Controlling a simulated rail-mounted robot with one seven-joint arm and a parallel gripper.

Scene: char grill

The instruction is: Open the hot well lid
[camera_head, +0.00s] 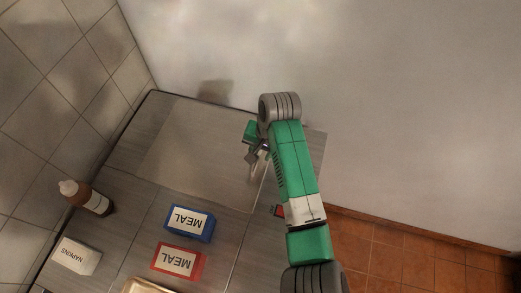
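A flat, lighter grey rectangular panel (190,150) lies in the back part of the grey counter and looks closed; it may be the hot well lid, but I cannot tell for sure. My gripper (255,165) is over the right part of the counter, near the panel's right edge. It points down towards the counter. It is small and partly hidden by my arm, so I cannot tell whether its fingers are open or touch anything. No lid handle can be made out clearly.
A blue MEAL box (189,223) and a red MEAL box (178,262) stand on the counter's front part. A brown bottle (88,198) and a white napkins box (76,256) are at the left. Walls border the back and left. Tiled floor (400,255) is at right.

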